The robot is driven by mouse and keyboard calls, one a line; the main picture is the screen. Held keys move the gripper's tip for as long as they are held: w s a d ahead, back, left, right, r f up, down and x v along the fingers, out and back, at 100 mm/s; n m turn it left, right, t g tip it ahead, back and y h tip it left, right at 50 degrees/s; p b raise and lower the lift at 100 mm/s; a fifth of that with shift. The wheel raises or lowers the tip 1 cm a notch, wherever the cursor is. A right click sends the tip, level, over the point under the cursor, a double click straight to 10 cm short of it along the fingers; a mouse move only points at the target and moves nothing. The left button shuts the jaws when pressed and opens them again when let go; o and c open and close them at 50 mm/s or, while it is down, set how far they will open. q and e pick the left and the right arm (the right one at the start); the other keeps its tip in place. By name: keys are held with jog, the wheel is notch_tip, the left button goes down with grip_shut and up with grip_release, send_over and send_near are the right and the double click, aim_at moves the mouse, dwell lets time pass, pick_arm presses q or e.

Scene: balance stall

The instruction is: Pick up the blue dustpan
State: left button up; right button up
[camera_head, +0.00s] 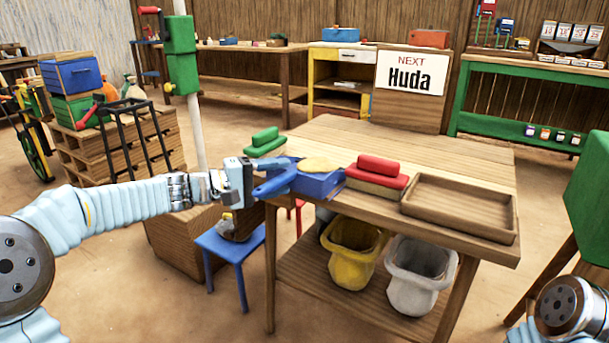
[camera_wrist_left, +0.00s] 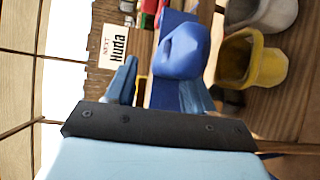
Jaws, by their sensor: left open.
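The blue dustpan (camera_head: 318,184) lies at the left edge of the wooden table (camera_head: 430,148), with a flat yellow thing (camera_head: 320,164) on or in it. Its rounded blue handle (camera_head: 273,185) points out past the edge towards my left gripper (camera_head: 252,178). In the left wrist view the handle (camera_wrist_left: 183,52) is just ahead of the open, blue fingers of my left gripper (camera_wrist_left: 158,88), nearer the right one in that picture. I cannot tell whether they touch it. My right arm shows at the lower right; its gripper is out of view.
A yellow bin (camera_head: 352,268) and a white bin (camera_head: 415,290) stand below. A blue stool (camera_head: 228,245) stands under my left gripper.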

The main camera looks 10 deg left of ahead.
pick_arm(q)
jog(key=shift+w+d, duration=0.15)
jog(key=shift+d, duration=0.05)
grip_shut()
dwell(0.3)
jog(key=shift+r, duration=0.5)
jog(key=s+d+r, duration=0.4)
jog(key=s+r, duration=0.8)
jog(key=s, duration=0.1)
jog(key=shift+s, duration=0.25)
